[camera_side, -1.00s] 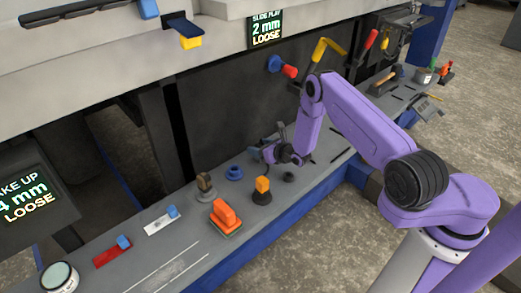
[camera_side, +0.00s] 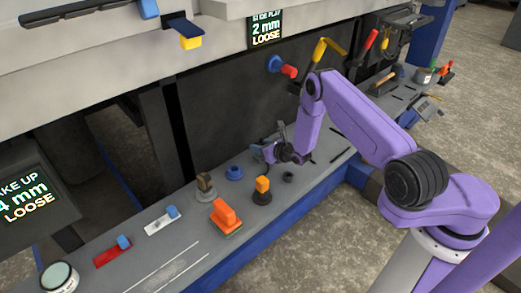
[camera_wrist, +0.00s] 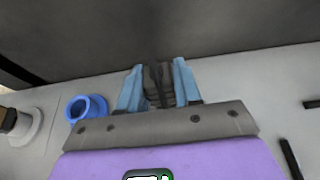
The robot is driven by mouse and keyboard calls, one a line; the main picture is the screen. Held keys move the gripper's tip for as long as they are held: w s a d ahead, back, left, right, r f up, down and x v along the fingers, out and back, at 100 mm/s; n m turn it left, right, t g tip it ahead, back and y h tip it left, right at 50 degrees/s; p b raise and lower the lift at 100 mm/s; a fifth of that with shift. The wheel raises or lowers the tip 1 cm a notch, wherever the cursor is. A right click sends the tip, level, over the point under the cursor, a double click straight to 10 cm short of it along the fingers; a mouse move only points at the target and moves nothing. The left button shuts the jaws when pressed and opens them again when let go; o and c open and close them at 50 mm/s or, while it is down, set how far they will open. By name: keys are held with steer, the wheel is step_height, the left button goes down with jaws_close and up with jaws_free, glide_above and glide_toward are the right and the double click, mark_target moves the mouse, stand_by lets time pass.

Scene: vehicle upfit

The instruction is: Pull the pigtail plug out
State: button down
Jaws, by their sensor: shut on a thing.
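My gripper (camera_side: 268,151) is low over the back of the grey bench ledge, close to the dark panel. In the wrist view its two light blue fingers (camera_wrist: 159,88) are shut on a dark, narrow piece, which I take to be the pigtail plug (camera_wrist: 157,84). A dark strand seems to run up from it against the panel. The side view shows the plug only as a small dark shape at the fingers. I cannot tell whether it is still seated in a socket; its lower end is hidden by the gripper.
A blue ring (camera_side: 234,173) stands left of my gripper and also shows in the wrist view (camera_wrist: 87,108). An orange block on a black base (camera_side: 262,188), a small black round part (camera_side: 288,177) and a larger orange part (camera_side: 225,216) stand nearby. The dark panel (camera_side: 235,105) rises behind.

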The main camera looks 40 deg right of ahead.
steer(key=shift+r, duration=0.55)
stand_by(0.4)
steer(key=shift+r, duration=3.35)
